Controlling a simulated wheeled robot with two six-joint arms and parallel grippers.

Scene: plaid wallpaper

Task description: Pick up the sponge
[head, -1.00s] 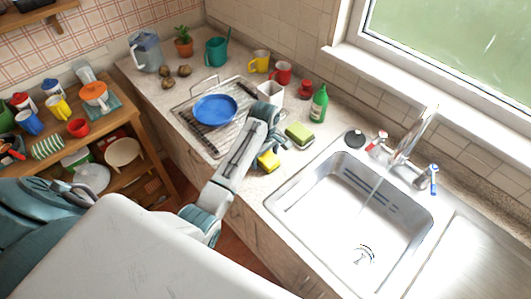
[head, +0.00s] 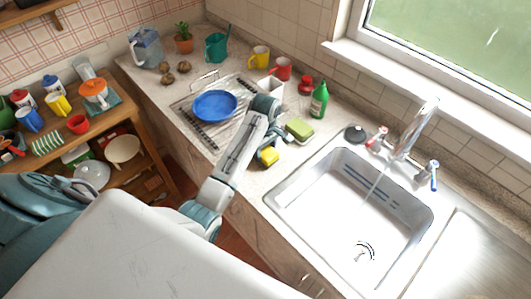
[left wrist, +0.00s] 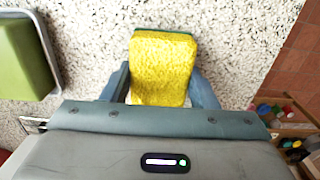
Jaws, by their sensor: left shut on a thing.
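The yellow sponge (head: 269,155) with a dark green side is held at the end of my left arm, near the front edge of the counter (head: 249,185). In the left wrist view the sponge (left wrist: 162,70) sits between the two blue-grey fingers of my left gripper (left wrist: 161,88), which is shut on it. Speckled counter shows behind it. In the head view my left gripper (head: 273,146) is partly hidden by its own wrist. My right gripper does not show.
A green block (head: 299,128) lies in a small dish right of the gripper, with a green bottle (head: 319,101) behind. The sink (head: 350,205) with running tap is to the right. A blue plate (head: 214,105) is on the drying rack (head: 203,137).

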